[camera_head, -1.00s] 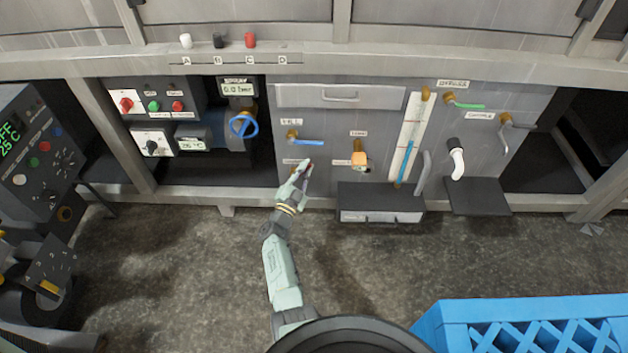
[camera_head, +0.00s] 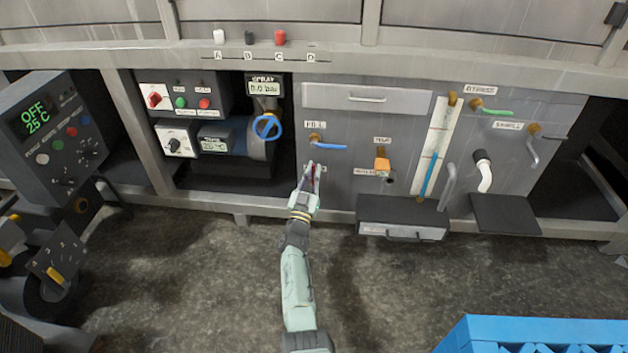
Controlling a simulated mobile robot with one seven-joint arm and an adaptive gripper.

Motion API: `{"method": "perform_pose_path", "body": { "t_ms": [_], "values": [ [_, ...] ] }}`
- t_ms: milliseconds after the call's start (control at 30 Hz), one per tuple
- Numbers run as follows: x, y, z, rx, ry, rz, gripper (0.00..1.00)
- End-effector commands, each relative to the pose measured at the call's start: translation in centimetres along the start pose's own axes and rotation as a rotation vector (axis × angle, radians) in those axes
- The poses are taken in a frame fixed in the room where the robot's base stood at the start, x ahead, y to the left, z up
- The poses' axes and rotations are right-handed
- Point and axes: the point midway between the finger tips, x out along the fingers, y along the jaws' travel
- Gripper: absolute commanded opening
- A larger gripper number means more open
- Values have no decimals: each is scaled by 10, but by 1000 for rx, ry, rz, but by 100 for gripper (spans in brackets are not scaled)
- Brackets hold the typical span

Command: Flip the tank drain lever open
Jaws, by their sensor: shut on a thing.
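My gripper (camera_head: 312,172) is at the lower left of the grey tank panel (camera_head: 362,190), just below the fill lever. It is shut on a small red handle (camera_head: 316,173), which I take to be the drain lever. Only a sliver of red shows between the fingers. The rest of this lever, its pivot and most of the label beside it are hidden by the gripper, so its exact angle cannot be told. The arm reaches up to it from below.
The blue fill lever (camera_head: 330,146) lies nearly level just above my gripper. An orange-brown fitting (camera_head: 382,163) is to the right, then a sight gauge (camera_head: 437,146). A black-topped box (camera_head: 403,211) juts out low. A blue crate (camera_head: 540,335) stands at the bottom right.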

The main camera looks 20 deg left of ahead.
Motion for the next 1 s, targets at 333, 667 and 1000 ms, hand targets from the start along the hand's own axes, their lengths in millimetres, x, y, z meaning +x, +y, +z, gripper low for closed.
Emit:
{"method": "perform_pose_path", "body": {
  "t_ms": [333,667,1000],
  "values": [
    [2,-1,0,-13,3,-6,0],
    [2,-1,0,-11,2,-6,22],
    [2,-1,1,-10,2,-5,31]
  ]
}}
